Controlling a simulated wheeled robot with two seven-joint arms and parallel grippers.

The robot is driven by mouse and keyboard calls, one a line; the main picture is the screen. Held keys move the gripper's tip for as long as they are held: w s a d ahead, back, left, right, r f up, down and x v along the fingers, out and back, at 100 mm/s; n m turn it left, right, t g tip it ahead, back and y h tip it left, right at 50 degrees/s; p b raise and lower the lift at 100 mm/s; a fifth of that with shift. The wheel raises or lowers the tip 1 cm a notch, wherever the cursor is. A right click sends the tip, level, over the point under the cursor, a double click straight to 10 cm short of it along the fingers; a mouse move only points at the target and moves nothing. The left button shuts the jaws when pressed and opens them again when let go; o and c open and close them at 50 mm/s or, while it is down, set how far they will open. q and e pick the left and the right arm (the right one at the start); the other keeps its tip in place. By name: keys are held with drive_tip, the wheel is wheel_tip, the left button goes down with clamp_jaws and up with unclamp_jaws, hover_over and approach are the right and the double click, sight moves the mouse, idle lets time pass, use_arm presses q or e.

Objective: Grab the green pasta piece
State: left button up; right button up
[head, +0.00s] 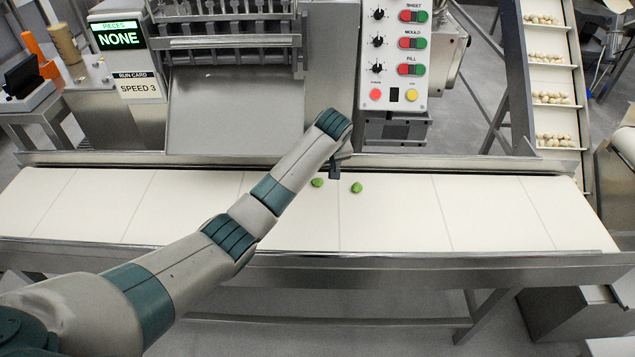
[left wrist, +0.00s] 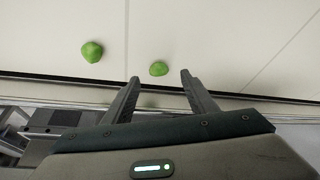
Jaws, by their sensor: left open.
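Two small green pasta pieces lie on the white belt, a left piece (head: 318,183) and a right piece (head: 357,188) in the head view, with a belt seam between them. My left gripper (head: 335,172) is over the belt's far side, close to both. In the left wrist view my left gripper (left wrist: 160,77) is open and empty. One green piece (left wrist: 158,68) shows just beyond the gap between its fingertips, and the other green piece (left wrist: 92,52) lies outside the fingers to the left. The height of the fingertips above the belt is hard to tell. My right gripper is not in view.
The white belt (head: 90,205) is otherwise clear, with metal rails (head: 420,262) along its edges. A machine with a control panel (head: 398,55) stands behind it. A display (head: 118,35) reads "PIECES NONE". An incline with pale pieces (head: 552,97) rises at the back right.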

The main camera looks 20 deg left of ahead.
sight(318, 180)
use_arm(q)
drive_tip(key=shift+x, duration=2.3)
drive_tip(key=shift+d, duration=0.1)
drive_tip(key=shift+c, duration=0.3)
drive_tip(key=c, duration=1.1)
drive_tip(key=shift+r, duration=0.1)
